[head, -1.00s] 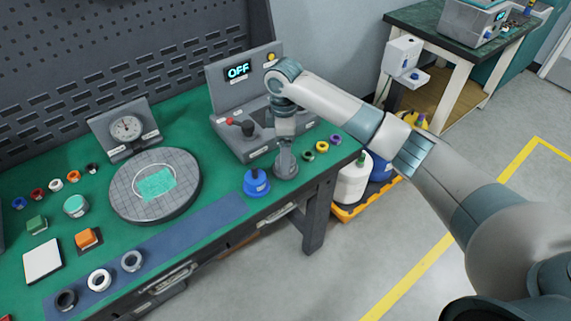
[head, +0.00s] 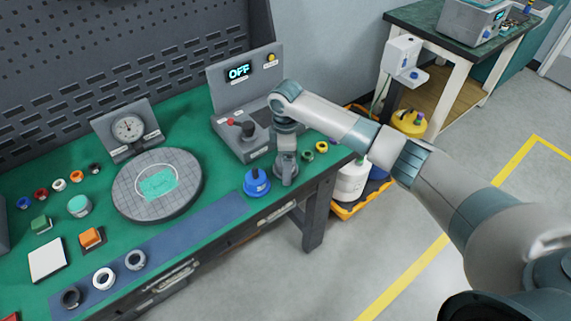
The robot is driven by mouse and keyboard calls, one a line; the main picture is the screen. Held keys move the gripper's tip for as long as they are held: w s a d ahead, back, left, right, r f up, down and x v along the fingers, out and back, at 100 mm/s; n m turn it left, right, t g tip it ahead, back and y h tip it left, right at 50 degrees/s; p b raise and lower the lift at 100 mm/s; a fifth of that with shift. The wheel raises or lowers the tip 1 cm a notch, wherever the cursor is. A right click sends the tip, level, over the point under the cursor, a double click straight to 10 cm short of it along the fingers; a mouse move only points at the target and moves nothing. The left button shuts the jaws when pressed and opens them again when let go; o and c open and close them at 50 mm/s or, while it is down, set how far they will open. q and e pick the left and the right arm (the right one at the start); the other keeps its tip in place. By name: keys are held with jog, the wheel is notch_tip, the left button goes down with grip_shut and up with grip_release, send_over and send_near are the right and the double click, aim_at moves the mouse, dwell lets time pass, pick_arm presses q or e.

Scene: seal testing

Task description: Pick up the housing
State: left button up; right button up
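My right arm reaches in from the right, and its gripper (head: 287,153) points down near the front right of the green bench. A grey, round-footed piece (head: 286,178) stands directly under and between the gripper's parts; it may be the housing, but no readable label confirms this. The gripper hides its upper part, and I cannot tell whether the fingers are apart from it or closed on it. My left gripper is not in view.
A grey control box (head: 229,88) reading OFF stands behind the gripper. Several small coloured rings (head: 308,155) lie to its right. A round grey plate (head: 125,198), a dial gauge (head: 128,128) and a blue mat (head: 205,224) with rings are to the left.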

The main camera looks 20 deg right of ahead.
jog(key=c, duration=1.7)
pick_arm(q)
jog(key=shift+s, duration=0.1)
pick_arm(e)
jog(key=shift+r, duration=0.1)
